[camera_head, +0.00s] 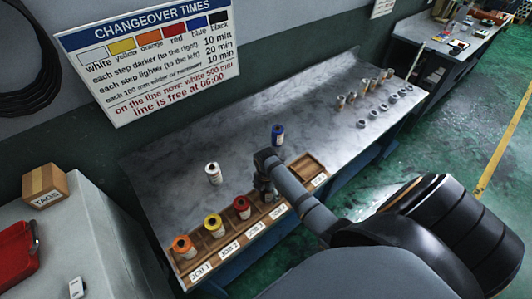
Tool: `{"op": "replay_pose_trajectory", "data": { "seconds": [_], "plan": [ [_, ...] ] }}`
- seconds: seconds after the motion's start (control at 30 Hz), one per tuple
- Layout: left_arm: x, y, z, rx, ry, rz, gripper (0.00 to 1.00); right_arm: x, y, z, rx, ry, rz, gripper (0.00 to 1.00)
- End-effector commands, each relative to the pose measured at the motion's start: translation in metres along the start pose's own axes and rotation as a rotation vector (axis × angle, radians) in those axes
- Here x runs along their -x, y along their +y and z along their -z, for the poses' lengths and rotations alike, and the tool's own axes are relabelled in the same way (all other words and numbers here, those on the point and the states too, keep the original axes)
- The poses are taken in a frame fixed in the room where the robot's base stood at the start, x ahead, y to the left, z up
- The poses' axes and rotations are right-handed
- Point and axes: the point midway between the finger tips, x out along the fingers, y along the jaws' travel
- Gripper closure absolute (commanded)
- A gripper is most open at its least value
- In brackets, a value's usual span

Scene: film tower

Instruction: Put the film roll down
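A wooden rack (220,244) with labelled compartments lies along the table's front edge. An orange roll (184,247), a yellow roll (214,226) and a red roll (242,207) stand upright in its left compartments. My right gripper (266,192) points down at the rack just right of the red roll. Its fingers are dark and small, so I cannot tell whether they are open or hold a roll. The rack's right end compartment (306,167) looks empty. A white roll (213,174) and a blue roll (277,135) stand on the table behind the rack. My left gripper is out of view.
The grey table (160,165) has clear room around the white and blue rolls. Several small cores (362,124) stand at its far right. A changeover times sign (148,50) hangs behind. A cabinet at left carries a cardboard box (45,187) and a red case (16,254).

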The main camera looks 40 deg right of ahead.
Motion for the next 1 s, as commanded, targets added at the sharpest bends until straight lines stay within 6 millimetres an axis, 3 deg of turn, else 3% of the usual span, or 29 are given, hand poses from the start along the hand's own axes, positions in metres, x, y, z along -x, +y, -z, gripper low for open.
{"op": "replay_pose_trajectory", "data": {
  "seconds": [0.37, 0.8, 1.0],
  "plan": [
    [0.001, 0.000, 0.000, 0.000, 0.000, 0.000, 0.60, 0.006, 0.000, 0.000, 0.000, -0.001, -0.001, 0.22],
    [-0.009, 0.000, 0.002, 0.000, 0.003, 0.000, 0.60, 0.100, 0.001, -0.001, 0.000, -0.003, -0.003, 0.22],
    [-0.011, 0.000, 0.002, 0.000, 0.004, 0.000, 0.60, 0.121, 0.001, 0.000, 0.000, -0.001, -0.001, 0.22]
  ]
}}
